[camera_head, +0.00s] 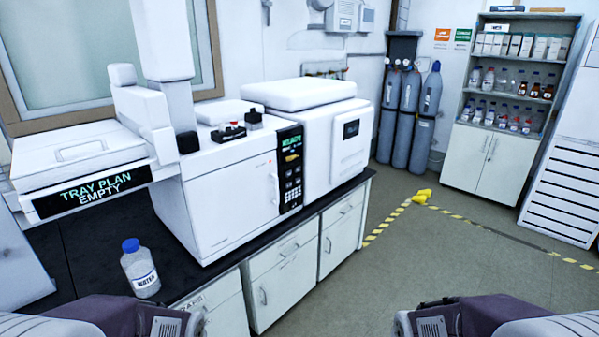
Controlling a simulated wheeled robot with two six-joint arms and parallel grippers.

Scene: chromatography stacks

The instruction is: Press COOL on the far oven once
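A white oven instrument (230,195) stands on the black bench, its front door facing the room. At its right edge is a dark control panel (290,168) with a lit green display and a keypad below. The key labels are too small to read, so I cannot pick out COOL. A second white unit (335,150) adjoins it farther back, with a small dark display (351,129). I cannot tell for certain which unit is the far oven. Parts of both my arms show at the bottom edge, well short of the panel. No fingers of either gripper show.
A tray unit with a "TRAY PLAN EMPTY" display (92,190) overhangs the bench at left. A blue-capped water bottle (140,270) stands near the bench's front edge. White cabinets (285,275) are below. Gas cylinders (408,115) stand behind.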

